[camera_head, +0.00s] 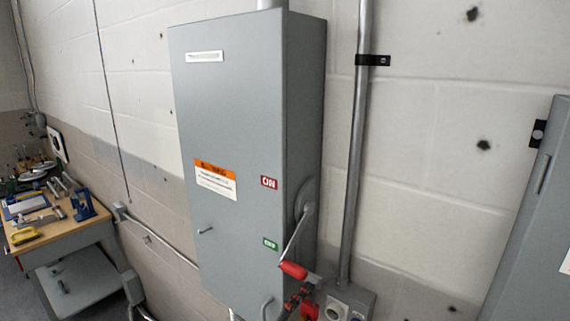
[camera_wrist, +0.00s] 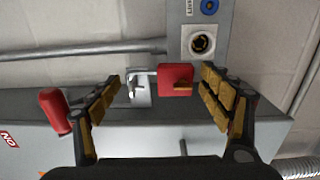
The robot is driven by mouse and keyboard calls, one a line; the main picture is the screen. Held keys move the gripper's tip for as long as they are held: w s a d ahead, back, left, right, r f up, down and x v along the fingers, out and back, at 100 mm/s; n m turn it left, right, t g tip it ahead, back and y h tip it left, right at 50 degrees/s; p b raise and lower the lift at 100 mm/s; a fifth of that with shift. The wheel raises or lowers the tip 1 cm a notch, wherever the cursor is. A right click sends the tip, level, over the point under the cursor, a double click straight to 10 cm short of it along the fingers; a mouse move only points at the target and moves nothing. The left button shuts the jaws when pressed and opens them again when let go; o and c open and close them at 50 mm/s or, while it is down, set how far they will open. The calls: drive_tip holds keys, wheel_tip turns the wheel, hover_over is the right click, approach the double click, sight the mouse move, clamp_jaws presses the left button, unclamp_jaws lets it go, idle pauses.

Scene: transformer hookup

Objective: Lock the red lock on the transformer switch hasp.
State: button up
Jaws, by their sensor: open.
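The red lock (camera_wrist: 176,80) is between the open fingers of my gripper (camera_wrist: 160,76) in the wrist view, closer to the right finger. A metal shackle reaches left from it to the pale metal hasp (camera_wrist: 139,88) on the side of the grey switch box (camera_wrist: 140,135). I cannot tell whether the shackle is fully closed. In the head view the switch box (camera_head: 235,150) hangs on the wall, with its red-handled lever (camera_head: 293,270) pointing down. A red piece, likely the lock (camera_head: 308,310), shows below the handle.
The red lever handle (camera_wrist: 54,110) is just left of my left finger. A grey outlet box with a round socket (camera_wrist: 202,42) lies beyond the lock. A conduit (camera_head: 354,150) runs up the wall. A workbench with tools (camera_head: 75,232) is at the far left.

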drive_tip(key=b+v, duration=0.2)
drive_tip(key=v, duration=1.7)
wheel_tip(320, 180, down, 9)
drive_tip(key=s+d+n+g+y, duration=0.2)
drive_tip(key=n+g, duration=0.2)
drive_tip(key=s+d+f+m+g+y+b, duration=0.3)
drive_tip(key=s+d+f+g+y, duration=0.25)
drive_tip(key=d+f+g, duration=0.25)
drive_tip(key=w+d+r+m+t+y+b, duration=0.1)
drive_tip(key=d+r+m+y+b, duration=0.1)
drive_tip(key=d+m, duration=0.3)
drive_tip(key=w+d+r+m+t+y+b, duration=0.1)
drive_tip(key=d+m+b, duration=0.4)
drive_tip(key=d, duration=0.6)
drive_tip(key=shift+w+r+m+t+y, duration=0.4)
drive_tip(key=shift+r+m+t, duration=0.2)
drive_tip(key=shift+r+m, duration=0.1)
